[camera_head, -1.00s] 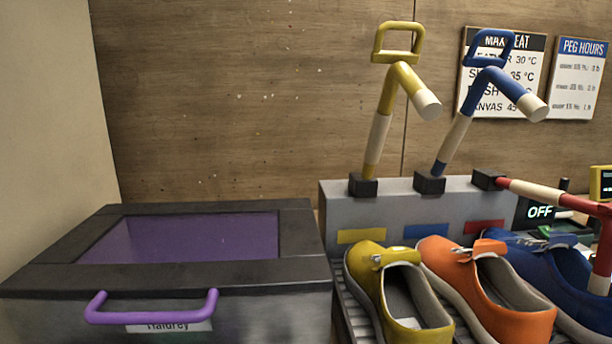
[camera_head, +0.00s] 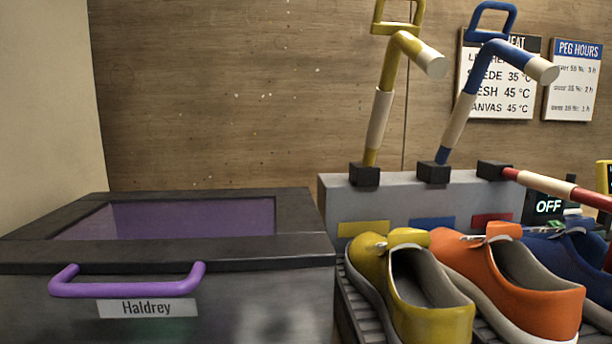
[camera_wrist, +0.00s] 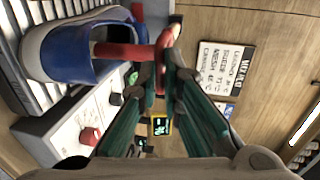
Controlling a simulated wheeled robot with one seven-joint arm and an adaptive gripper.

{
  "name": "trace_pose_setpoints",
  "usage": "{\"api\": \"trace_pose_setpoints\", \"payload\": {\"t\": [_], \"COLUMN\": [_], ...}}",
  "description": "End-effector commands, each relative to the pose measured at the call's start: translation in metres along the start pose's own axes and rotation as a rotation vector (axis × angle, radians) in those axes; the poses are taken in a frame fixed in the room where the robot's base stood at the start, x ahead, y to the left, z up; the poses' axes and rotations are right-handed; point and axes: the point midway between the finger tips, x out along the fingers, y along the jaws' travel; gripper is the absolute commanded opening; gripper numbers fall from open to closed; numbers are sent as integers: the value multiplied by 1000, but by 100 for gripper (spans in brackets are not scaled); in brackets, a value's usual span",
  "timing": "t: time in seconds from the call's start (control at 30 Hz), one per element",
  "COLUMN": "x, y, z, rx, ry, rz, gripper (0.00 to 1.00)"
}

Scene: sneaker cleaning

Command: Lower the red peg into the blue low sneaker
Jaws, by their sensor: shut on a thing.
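The blue low sneaker (camera_head: 566,262) stands at the right end of the row, partly cut off by the frame's edge. In the wrist view, the blue sneaker (camera_wrist: 50,52) lies at upper left with its opening facing my gripper. The red peg's arm (camera_head: 558,187), red with a cream sleeve, runs right from a black socket. In the wrist view, my gripper (camera_wrist: 168,68) is shut on the red peg's handle. The red peg (camera_wrist: 122,50) reaches over the sneaker's opening; its end appears within the rim, but its depth is unclear. My gripper is outside the head view.
An orange sneaker (camera_head: 512,285) and a yellow sneaker (camera_head: 430,315) stand left of the blue one. Yellow (camera_head: 380,115) and blue (camera_head: 462,115) pegs stand raised on the grey block (camera_head: 340,205). A dark box (camera_head: 250,290) with a purple handle is at left.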

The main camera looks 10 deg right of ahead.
Motion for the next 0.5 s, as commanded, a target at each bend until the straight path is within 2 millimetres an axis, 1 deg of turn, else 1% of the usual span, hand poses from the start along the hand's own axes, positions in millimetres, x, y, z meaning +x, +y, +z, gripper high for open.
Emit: {"api": "trace_pose_setpoints", "payload": {"t": [0.03,0.17,0.2,0.3,0.5], "x": [2,2,2,2,2], "y": [7,8,8,8,6], "z": [1,1,1,1,1], "rx": [2,3,4,4,2], "ry": [-3,-3,-3,-4,-2], "rz": [16,17,17,17,13], "gripper": [0,0,10,29,29]}}
